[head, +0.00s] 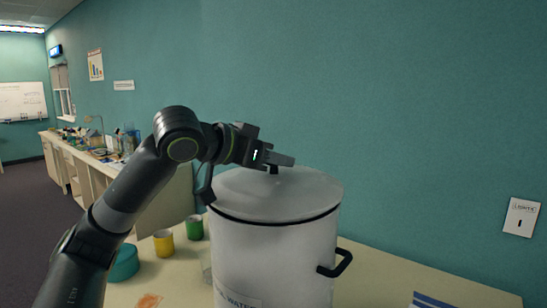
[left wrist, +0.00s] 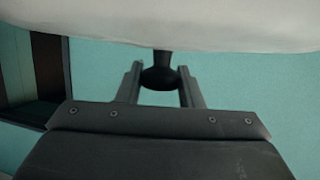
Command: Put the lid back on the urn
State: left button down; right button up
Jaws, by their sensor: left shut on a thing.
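The urn (head: 270,258) is a tall white cylinder with a black side handle (head: 336,264), standing on a pale table. Its domed pale lid (head: 300,200) lies across the urn's top, level, with a dark line along the rim. I cannot tell whether that line is a black edge or a narrow gap. My left gripper (head: 281,163) is over the middle of the lid, shut on its black knob. In the left wrist view the lid (left wrist: 230,25) fills the top, and the knob is between the fingers (left wrist: 160,76). My right gripper is not in view.
Left of the urn stand a yellow cup (head: 163,243), a green cup (head: 195,228) and a teal bowl (head: 124,261). A striped blue paper (head: 450,300) lies right of it. The teal wall (head: 420,120) is close behind. A cluttered counter (head: 100,180) runs along the left.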

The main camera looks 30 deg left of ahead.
pick_arm(q)
jog(key=shift+r+p, duration=0.1)
jog(key=shift+p, duration=0.2)
dwell(0.6)
jog(key=shift+f+b, duration=0.5)
jog(key=shift+f, duration=0.2)
dwell(0.3)
jog(key=c, duration=1.3)
grip_release()
jog(key=shift+o, duration=0.2)
jog(key=shift+s, duration=0.1)
